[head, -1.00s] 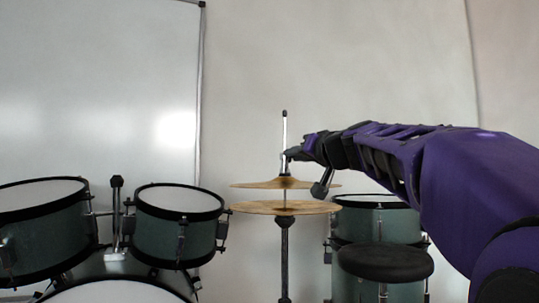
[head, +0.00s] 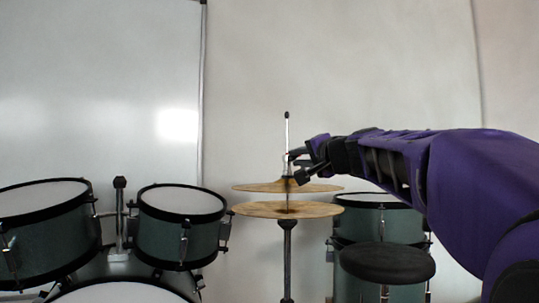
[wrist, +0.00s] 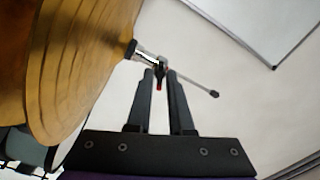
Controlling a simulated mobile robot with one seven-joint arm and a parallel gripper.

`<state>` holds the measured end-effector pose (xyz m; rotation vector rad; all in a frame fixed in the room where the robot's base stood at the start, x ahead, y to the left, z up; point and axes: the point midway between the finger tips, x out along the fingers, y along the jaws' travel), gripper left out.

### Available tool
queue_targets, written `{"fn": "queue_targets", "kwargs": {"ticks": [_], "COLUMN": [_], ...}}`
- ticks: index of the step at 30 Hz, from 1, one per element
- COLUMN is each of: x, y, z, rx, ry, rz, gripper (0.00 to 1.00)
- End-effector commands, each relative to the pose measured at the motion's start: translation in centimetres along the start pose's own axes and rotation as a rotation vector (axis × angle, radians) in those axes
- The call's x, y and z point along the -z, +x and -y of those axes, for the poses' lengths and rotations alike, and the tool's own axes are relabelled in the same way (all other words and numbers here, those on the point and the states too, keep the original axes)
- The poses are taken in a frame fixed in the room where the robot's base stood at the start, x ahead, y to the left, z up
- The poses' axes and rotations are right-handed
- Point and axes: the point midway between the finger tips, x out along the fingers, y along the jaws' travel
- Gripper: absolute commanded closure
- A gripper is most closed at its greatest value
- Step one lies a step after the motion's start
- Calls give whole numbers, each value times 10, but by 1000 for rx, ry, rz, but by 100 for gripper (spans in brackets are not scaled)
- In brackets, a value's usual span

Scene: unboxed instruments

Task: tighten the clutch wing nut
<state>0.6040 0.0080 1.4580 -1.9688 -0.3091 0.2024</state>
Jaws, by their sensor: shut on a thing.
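The hi-hat stand carries a top cymbal (head: 262,187) and a bottom cymbal (head: 265,210), with a thin rod (head: 287,132) rising through them. The clutch (wrist: 146,54) is a small metal collar on the rod just above the top cymbal. The wing nut (wrist: 159,77) is a small dark piece with a red end beside the clutch. My gripper (wrist: 160,80) is shut on it, one finger on each side. In the head view my gripper (head: 294,158) reaches the rod from the right, above the top cymbal, and hides most of the clutch and wing nut.
Green drums (head: 181,228) stand at the left, and another drum (head: 376,218) stands behind at the right. A round black stool seat (head: 388,262) is below my arm. A whiteboard (head: 95,90) hangs on the wall.

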Motion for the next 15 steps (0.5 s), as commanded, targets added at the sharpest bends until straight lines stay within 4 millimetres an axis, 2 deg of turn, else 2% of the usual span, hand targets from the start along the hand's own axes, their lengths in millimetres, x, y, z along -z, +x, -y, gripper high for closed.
{"fn": "queue_targets", "kwargs": {"ticks": [8, 15], "x": [0, 1], "y": [0, 0], "z": [2, 3], "rx": [2, 1], "ry": [25, 331], "rz": [-1, 0], "gripper": [100, 100]}}
